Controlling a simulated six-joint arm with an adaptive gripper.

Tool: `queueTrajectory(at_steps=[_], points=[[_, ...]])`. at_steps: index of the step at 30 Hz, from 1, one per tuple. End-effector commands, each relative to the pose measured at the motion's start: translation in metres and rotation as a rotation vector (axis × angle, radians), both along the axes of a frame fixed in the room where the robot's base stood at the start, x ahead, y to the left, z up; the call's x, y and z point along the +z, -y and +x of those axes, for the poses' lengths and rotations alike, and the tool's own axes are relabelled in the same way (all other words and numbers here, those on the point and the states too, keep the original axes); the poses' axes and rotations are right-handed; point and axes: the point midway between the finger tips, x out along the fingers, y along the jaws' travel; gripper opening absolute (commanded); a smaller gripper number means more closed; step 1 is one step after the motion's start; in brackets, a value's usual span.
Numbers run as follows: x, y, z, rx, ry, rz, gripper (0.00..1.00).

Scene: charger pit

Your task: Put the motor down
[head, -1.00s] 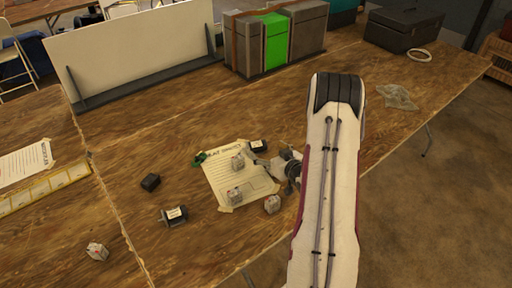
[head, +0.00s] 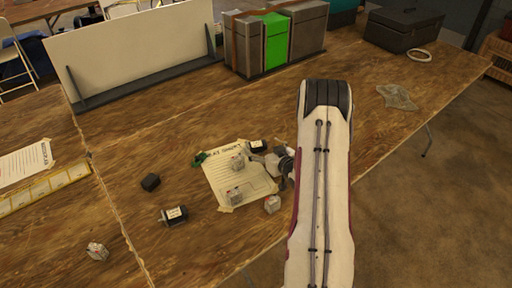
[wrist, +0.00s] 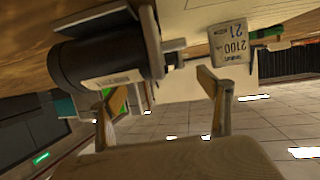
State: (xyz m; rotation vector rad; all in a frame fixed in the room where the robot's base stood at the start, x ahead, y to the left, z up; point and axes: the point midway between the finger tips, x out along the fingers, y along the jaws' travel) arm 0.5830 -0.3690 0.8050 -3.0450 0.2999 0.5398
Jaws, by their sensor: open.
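A black motor (head: 257,146) with a white label lies at the top right edge of the paper sheet in the head view. In the wrist view the motor (wrist: 100,62) is large, at the upper left, beyond the finger on that side. My gripper (head: 266,155) is just to the right of the motor in the head view, partly hidden by my arm. In the wrist view my gripper (wrist: 164,108) has its fingers wide apart with nothing held between them. I cannot tell whether a finger touches the motor. A second motor (head: 173,215) lies left of the sheet.
Bins (head: 275,40) and a white panel (head: 135,45) stand behind. Bare wood lies between.

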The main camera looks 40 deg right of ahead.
Motion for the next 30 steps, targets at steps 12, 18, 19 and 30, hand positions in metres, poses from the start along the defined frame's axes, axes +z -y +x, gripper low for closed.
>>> queueTrajectory(at_steps=[12,18,19,30], points=[[-0.013,0.005,0.032,0.0,0.001,0.0,0.77],[-0.014,0.005,0.034,0.0,0.001,0.0,0.77],[-0.014,0.005,0.034,0.0,0.001,0.0,0.77],[-0.014,0.005,0.033,0.0,0.001,-0.001,0.72]])
